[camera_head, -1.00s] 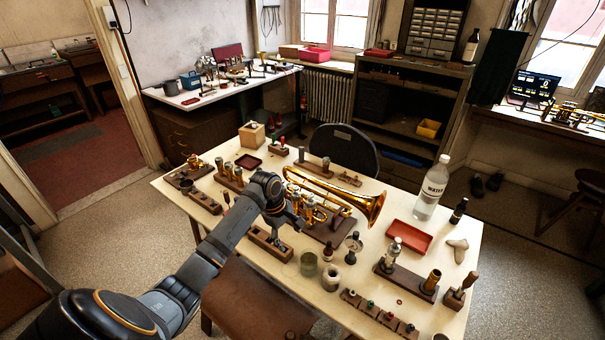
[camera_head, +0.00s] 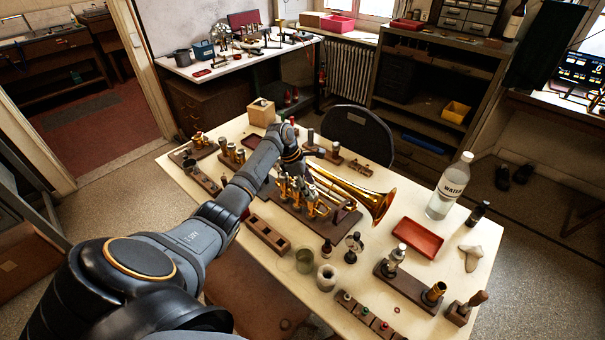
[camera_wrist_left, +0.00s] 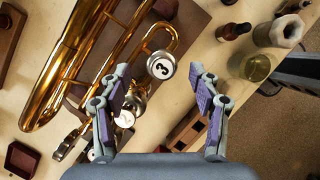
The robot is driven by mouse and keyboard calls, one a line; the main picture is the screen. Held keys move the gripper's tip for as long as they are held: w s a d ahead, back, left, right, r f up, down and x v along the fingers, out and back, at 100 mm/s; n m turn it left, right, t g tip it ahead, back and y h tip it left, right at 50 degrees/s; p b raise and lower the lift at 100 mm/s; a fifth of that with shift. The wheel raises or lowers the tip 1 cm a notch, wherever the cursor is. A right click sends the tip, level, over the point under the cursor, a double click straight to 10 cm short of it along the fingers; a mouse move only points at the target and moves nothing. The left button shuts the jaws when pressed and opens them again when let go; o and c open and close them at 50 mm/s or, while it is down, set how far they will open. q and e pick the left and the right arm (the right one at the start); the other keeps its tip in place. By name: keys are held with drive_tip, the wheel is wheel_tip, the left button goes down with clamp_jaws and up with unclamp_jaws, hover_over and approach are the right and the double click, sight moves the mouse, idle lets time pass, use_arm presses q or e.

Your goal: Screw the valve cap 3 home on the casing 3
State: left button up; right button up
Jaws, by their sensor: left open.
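The brass horn (camera_head: 352,191) lies on a dark brown board on the table, and its bell points right. It also fills the upper left of the left wrist view (camera_wrist_left: 60,75). A round white-faced piece marked 3 (camera_wrist_left: 161,66) sits at the valve group, ahead of my fingers; I cannot tell whether its thread is seated. A second round pale top (camera_wrist_left: 124,118) shows beside the left finger. My left gripper (camera_wrist_left: 160,95) is open and empty, its purple-padded fingers wide apart. In the head view it is at the horn's valves (camera_head: 292,172), partly hidden by my wrist. My right gripper is out of view.
A wooden block with slots (camera_head: 267,235), a glass jar (camera_head: 304,261) and a white holed nut-like piece (camera_head: 326,276) stand in front of the horn. A red tray (camera_head: 417,238) and a water bottle (camera_head: 448,187) are at the right. Bare tabletop lies between them.

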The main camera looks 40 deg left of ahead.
use_arm(q)
drive_tip(key=shift+d+f, duration=0.25)
drive_tip(key=shift+f, duration=0.35)
drive_tip(key=shift+d+f, duration=0.1)
drive_tip(key=shift+f, duration=0.3)
drive_tip(key=shift+w+f, duration=0.1)
drive_tip(key=c, duration=1.2)
drive_tip(key=o, duration=0.4)
clamp_jaws()
drive_tip(key=shift+f+m+g+h+b, duration=0.15)
drive_tip(key=shift+m+g+b, duration=0.15)
drive_tip(key=shift+m+b, duration=0.45)
drive_tip(key=shift+m+g+h+b, duration=0.15)
drive_tip(key=shift+m+g+b, duration=0.25)
drive_tip(key=shift+m, duration=0.45)
drive_tip(key=shift+w+m+b, duration=0.1)
drive_tip(key=shift+m+b, duration=0.6)
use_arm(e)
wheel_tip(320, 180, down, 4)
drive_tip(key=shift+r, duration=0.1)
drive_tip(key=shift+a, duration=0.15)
